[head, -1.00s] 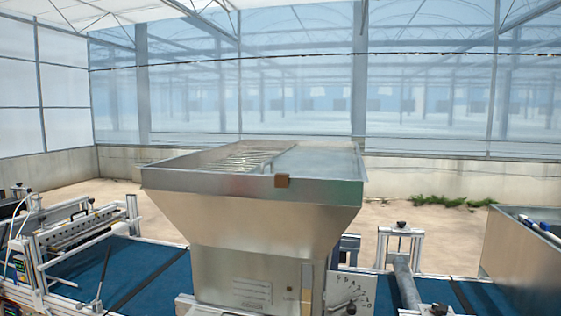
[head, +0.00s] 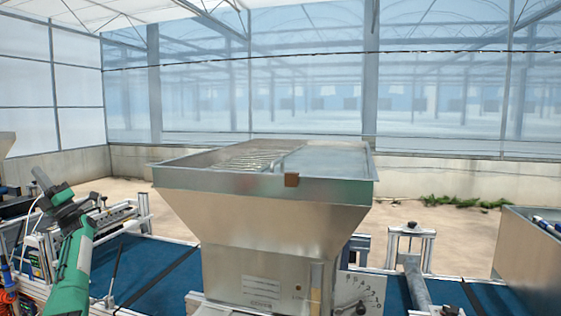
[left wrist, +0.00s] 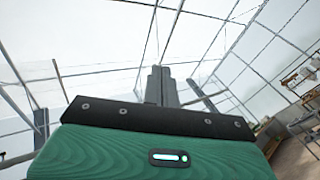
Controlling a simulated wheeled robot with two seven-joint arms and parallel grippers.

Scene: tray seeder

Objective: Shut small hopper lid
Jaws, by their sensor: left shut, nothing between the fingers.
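A large sheet-metal hopper (head: 265,215) stands in the middle of the head view. Its top shows a wire grille on the left and a flat grey panel (head: 325,160) on the right. I cannot tell whether this panel is the small hopper lid. My left gripper (head: 40,176) is at the far left of the head view, well apart from the hopper, pointing up and left. Its fingers show together and empty in the left wrist view (left wrist: 161,86), against the roof. My right gripper is not seen.
Blue conveyor belt (head: 145,268) runs on both sides of the hopper. A metal frame unit (head: 120,215) stands at left, behind my left arm. A metal bin (head: 535,250) stands at far right. A dial plate (head: 358,294) is at the hopper's lower right.

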